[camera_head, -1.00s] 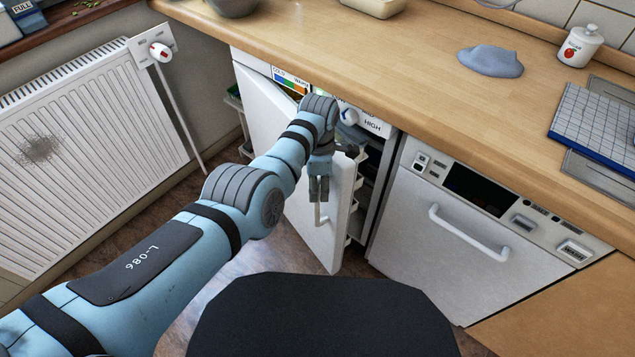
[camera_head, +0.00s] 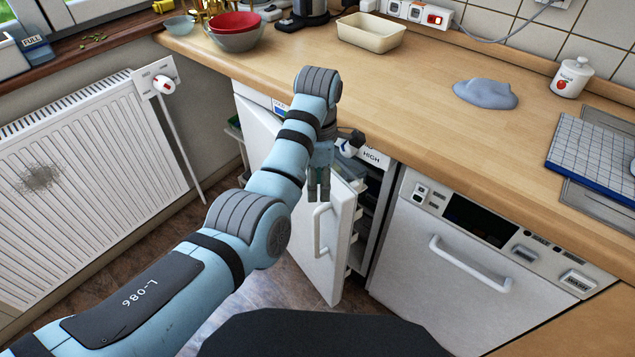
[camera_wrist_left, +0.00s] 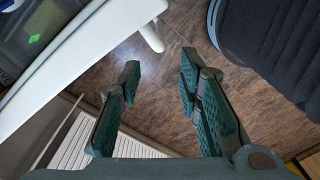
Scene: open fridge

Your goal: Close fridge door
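The white fridge door (camera_head: 342,250) stands ajar under the counter, with shelves and the dark interior visible at its right edge. Its white handle (camera_head: 319,231) is on the outer face. My left gripper (camera_head: 319,198) points down in front of the door, just above the handle's upper end. In the left wrist view the left gripper (camera_wrist_left: 160,72) is open, with nothing between its fingers. The door (camera_wrist_left: 75,50) crosses the upper left there, and the handle (camera_wrist_left: 152,35) lies beyond the fingertips. My left arm hides part of the door. My right gripper is not in view.
A radiator (camera_head: 85,175) stands left of the fridge. A dishwasher (camera_head: 455,270) is to its right. The wooden counter (camera_head: 410,90) overhangs both and holds bowls (camera_head: 236,35), a cream tub (camera_head: 370,33) and a grey cloth (camera_head: 486,93). Floor shows below the door.

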